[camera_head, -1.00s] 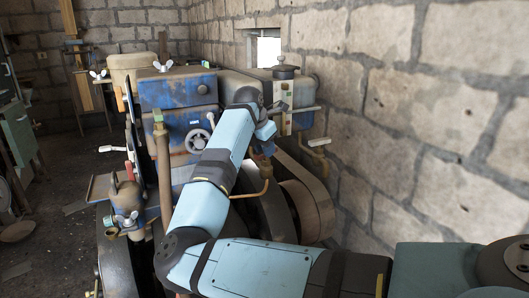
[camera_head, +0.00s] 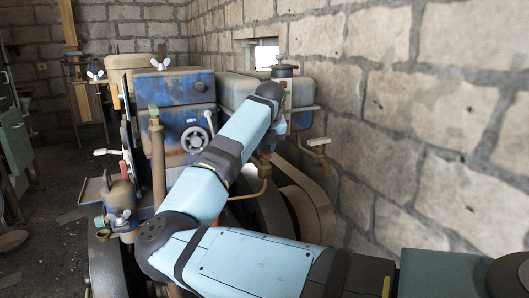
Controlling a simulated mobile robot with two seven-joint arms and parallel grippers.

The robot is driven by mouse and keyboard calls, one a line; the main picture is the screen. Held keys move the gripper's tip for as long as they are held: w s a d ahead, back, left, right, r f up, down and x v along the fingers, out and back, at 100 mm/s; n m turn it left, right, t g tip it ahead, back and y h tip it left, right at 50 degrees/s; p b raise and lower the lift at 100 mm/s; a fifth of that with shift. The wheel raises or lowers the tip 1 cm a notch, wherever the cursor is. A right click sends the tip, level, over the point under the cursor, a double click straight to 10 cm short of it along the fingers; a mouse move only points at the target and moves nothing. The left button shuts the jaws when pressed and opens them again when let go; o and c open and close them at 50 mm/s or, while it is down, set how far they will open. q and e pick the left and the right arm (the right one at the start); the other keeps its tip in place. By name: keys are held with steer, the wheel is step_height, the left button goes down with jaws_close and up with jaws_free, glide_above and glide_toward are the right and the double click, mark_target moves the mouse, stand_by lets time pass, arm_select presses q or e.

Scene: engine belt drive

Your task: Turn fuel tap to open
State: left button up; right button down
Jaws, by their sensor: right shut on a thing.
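My right arm comes in from the right and reaches over the engine, ending below the grey-blue fuel tank (camera_head: 302,82) by the wall. My right gripper (camera_head: 274,130) is down beside the tank's left end and is mostly hidden behind my wrist. It is shut on the fuel tap, but the jaws and the tap's handle are hard to make out. Brass fittings and a bent copper fuel pipe (camera_head: 265,185) show just below it. How far the tap is turned cannot be seen. My left gripper is not in view.
The blue engine block (camera_head: 175,88) with a white handwheel (camera_head: 195,140) stands left of my forearm. A large flywheel or pulley (camera_head: 312,208) is below the tank. A stone wall (camera_head: 420,130) closes off the right side. Open floor lies to the left.

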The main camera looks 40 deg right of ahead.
steer(key=shift+n+y+b, duration=0.3)
steer(key=shift+n+b, duration=0.15)
steer(key=shift+n, duration=0.55)
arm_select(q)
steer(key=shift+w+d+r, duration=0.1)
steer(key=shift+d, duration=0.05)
arm_select(e)
steer(key=shift+n, duration=0.5)
steer(key=shift+y, duration=0.3)
steer(key=c, duration=1)
jaws_free()
steer(key=shift+o, duration=0.2)
arm_select(q)
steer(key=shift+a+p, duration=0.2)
steer(key=shift+p, duration=0.25)
arm_select(e)
steer(key=v, duration=1.4)
steer(key=shift+s, duration=0.2)
